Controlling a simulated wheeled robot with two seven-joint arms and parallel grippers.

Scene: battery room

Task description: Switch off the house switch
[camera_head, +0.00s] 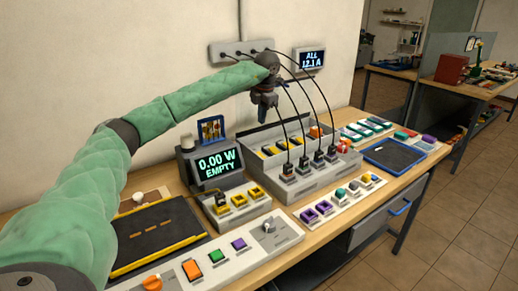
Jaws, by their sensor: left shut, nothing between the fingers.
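My left arm reaches in from the left, and its gripper (264,112) points down, shut and empty, above the back of the grey charger bank (325,178). A long pale control panel (178,279) at the front edge of the bench carries an orange knob, an orange rocker (192,269), a green button, a purple button and a small lever switch (268,228). No readable label tells which control is the house switch. The gripper is well behind and above this panel, touching none of its controls. My right gripper is not in view.
Black cables hang from a wall socket strip (229,52) to the charger bank, close to the gripper. A meter (217,167) reads "0.00 W EMPTY". A dark mat (150,234) and a blue-edged tray (393,153) flank the devices.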

